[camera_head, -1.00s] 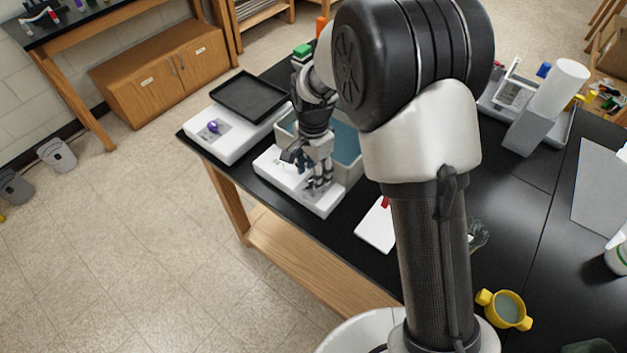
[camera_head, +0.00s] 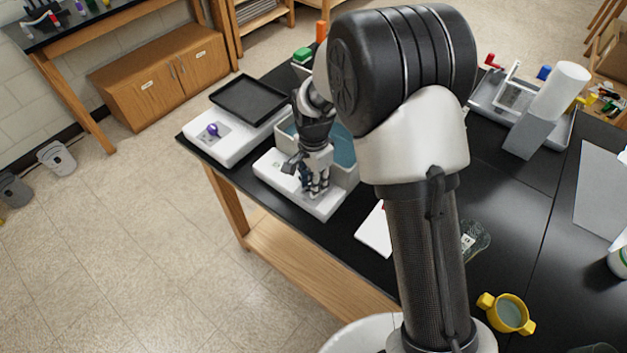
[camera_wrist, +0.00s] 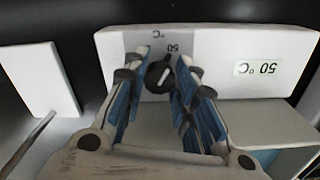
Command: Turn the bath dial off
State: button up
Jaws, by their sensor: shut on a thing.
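In the head view my gripper (camera_head: 314,186) is low over the white housing (camera_head: 328,207) of the water bath (camera_head: 348,171), and the dial is hidden.
A white unit with a purple knob (camera_head: 213,130) and a black tray (camera_head: 250,97) stands left of the bath. A white pad (camera_head: 374,232) lies to its right. A yellow two-handled cup (camera_head: 508,313) stands near my base. The table's front edge is close to the bath.

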jog(key=c, duration=0.4)
jog(key=shift+n, duration=0.3)
jog(key=n+p, duration=0.1)
jog(key=n, duration=0.4)
jog(key=n+p, duration=0.1)
jog(key=n, duration=0.5)
jog(key=shift+d+n, duration=0.1)
jog(key=shift+n, duration=0.3)
jog(key=n+p, duration=0.1)
jog(key=n, duration=1)
jog(key=shift+d+n, duration=0.1)
jog(key=shift+n, duration=0.2)
